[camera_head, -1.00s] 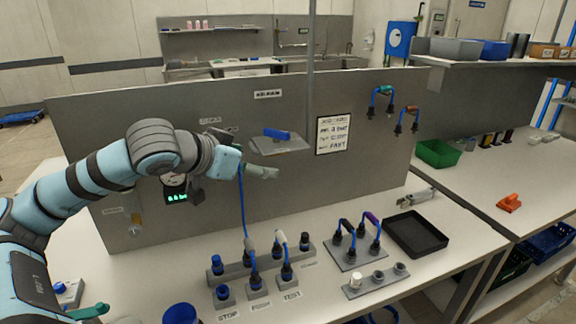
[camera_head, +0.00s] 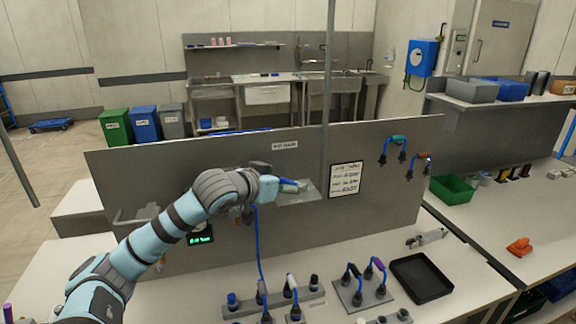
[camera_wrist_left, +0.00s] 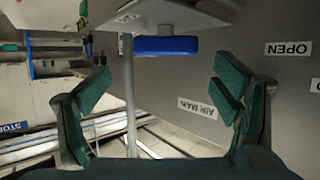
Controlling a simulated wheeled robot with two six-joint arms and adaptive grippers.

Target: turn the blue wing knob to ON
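The blue wing knob (camera_wrist_left: 165,45) is a blue bar on a grey plate (camera_wrist_left: 180,14) in the left wrist view, lying crosswise in the picture. It is ahead of the fingers, with a gap between their tips and it. My left gripper (camera_wrist_left: 163,88) is open and empty, its green-padded fingers wide apart. In the head view my left gripper (camera_head: 291,186) is in front of the grey plate (camera_head: 309,190) on the upright panel and largely hides the knob. The AIR MAIN label (camera_wrist_left: 198,107) is upside down in the wrist view. My right gripper is out of view.
A vertical pole (camera_head: 329,100) stands close to the plate. Below are cable plugs (camera_head: 292,287) on the bench, a black tray (camera_head: 421,278) and a grey handheld tool (camera_head: 427,238). A framed notice (camera_head: 345,179) hangs right of the plate. An OPEN label (camera_wrist_left: 288,48) is on the panel.

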